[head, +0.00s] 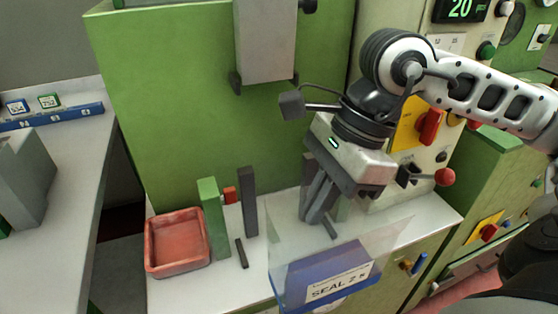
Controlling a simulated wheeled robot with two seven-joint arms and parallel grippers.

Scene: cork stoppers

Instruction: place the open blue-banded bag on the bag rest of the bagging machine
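The fingertips are partly seen through the film. The green bagging machine (230,110) stands behind, with upright posts, one green (213,217) and one dark (248,201), on its worktop. I cannot clearly make out the bag rest. My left gripper is not in view.
A red tray (150,257) sits at the worktop's left. A dark bar (241,253) lies by the posts. A grey head (264,40) hangs above. A separate table (60,190) stands at left.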

